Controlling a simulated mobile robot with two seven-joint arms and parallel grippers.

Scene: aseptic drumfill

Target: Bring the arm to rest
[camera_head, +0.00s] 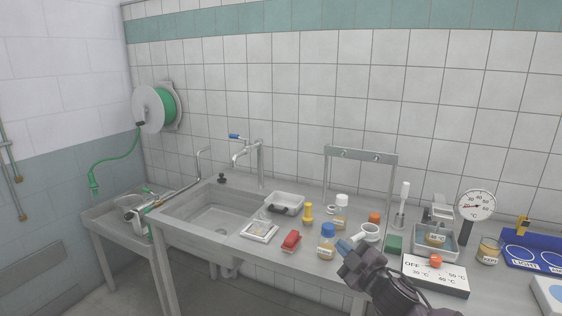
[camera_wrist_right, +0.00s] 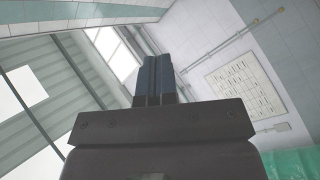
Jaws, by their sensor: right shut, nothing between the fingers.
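My right gripper (camera_head: 346,246) comes up from the lower right in the head view, over the front part of the steel counter (camera_head: 275,250). Its blue fingers are together with nothing between them. In the right wrist view the closed fingers (camera_wrist_right: 153,78) point up toward the ceiling and windows. In the head view the gripper is beside a blue-capped bottle (camera_head: 327,240) and in front of a white mug (camera_head: 369,233); I cannot tell if it touches either. My left gripper is not in view.
A sink (camera_head: 215,212) is left of the counter items. A red object (camera_head: 291,240), a yellow object (camera_head: 308,212) and a metal tray (camera_head: 285,203) lie nearby. A temperature control box (camera_head: 436,278), a dial thermometer (camera_head: 475,205) and a blue labelled tray (camera_head: 536,254) stand to the right.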

